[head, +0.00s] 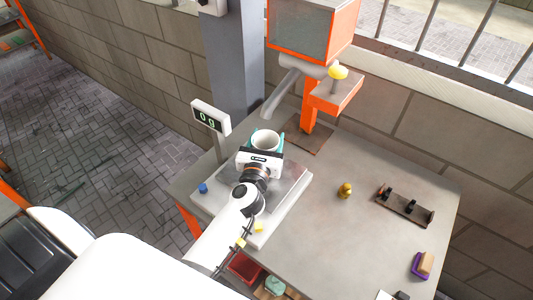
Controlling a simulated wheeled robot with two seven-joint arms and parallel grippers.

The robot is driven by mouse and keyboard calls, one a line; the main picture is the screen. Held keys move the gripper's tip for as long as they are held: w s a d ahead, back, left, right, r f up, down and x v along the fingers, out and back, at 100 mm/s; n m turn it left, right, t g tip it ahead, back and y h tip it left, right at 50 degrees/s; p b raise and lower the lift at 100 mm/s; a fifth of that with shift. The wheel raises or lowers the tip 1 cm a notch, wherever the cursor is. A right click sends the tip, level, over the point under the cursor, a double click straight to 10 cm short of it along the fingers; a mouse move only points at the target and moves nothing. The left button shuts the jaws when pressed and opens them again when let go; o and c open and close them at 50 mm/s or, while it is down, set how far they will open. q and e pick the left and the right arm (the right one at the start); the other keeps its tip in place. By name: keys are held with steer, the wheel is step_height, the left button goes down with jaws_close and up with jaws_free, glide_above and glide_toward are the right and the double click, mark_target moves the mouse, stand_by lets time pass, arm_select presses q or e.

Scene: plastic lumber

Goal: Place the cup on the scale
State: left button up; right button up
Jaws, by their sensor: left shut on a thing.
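The white cup (265,140) is upright, with its open top visible above my left gripper (269,150). My left gripper is shut on the cup, with teal fingers at the cup's sides. The cup is over the far part of the scale (287,190), a flat grey platform with a white base. The scale's display (211,117) stands on a post to the left and reads 0 g. The cup's bottom is hidden behind my gripper, so I cannot see whether it touches the platform. My right gripper is not in view.
An orange machine (330,95) with a grey pipe and a yellow knob stands behind the scale. A small brass object (345,190), a dark rack (405,207) and a purple-and-tan block (421,265) lie to the right. The table (350,245) is clear between them.

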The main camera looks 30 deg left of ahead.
mark_target(268, 146)
arm_select(q)
step_height(268, 146, down, 4)
steer(key=shift+r+b, duration=0.15)
steer(key=shift+b, duration=0.75)
steer(key=shift+f, duration=0.2)
steer(key=o, duration=1)
steer(key=shift+o, duration=0.2)
steer(key=shift+r, duration=0.1)
